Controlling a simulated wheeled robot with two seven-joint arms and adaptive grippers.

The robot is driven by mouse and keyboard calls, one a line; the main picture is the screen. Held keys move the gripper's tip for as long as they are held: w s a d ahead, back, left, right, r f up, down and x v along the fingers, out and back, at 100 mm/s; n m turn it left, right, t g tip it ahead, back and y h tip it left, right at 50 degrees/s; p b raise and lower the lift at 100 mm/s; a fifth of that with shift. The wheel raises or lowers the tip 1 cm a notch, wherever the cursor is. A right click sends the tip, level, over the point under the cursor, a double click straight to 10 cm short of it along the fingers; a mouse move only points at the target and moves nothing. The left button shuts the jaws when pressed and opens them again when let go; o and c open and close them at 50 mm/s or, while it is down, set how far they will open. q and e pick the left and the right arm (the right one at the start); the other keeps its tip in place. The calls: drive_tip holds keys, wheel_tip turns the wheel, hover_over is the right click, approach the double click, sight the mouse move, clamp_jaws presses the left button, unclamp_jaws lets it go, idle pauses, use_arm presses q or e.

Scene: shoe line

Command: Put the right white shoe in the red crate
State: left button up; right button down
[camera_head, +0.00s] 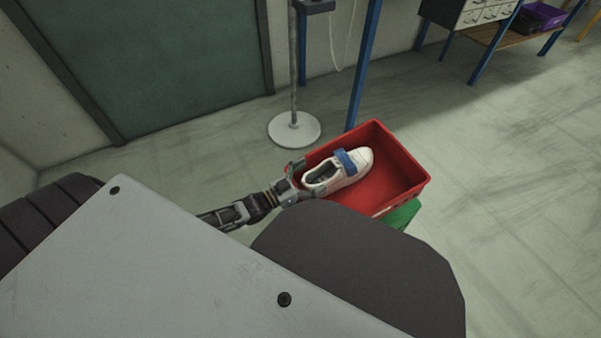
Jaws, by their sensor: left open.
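A white shoe (350,177) with a blue strap lies in the left part of the red crate (408,188), its toe pointing up and to the right. My left gripper (301,178) is open at the crate's left edge, close to the heel of the shoe. I cannot tell whether a finger touches the shoe. The right side of the crate's floor is bare. My right gripper is not in view.
A green crate (403,214) shows under the red one. A stand with a round white base (294,130) and a blue post (362,70) are just behind. Clear floor lies to the right. A bench with a purple bin (546,15) is at the top right.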

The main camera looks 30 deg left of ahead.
use_arm(q)
drive_tip(key=s+a+r, duration=0.2)
drive_tip(key=s+r, duration=0.1)
drive_tip(key=r, duration=0.1)
drive_tip(key=shift+s+a+r+t+h, duration=0.15)
drive_tip(key=shift+s+a+t+h, duration=0.2)
drive_tip(key=shift+s+t+h, duration=0.05)
idle(1.1)
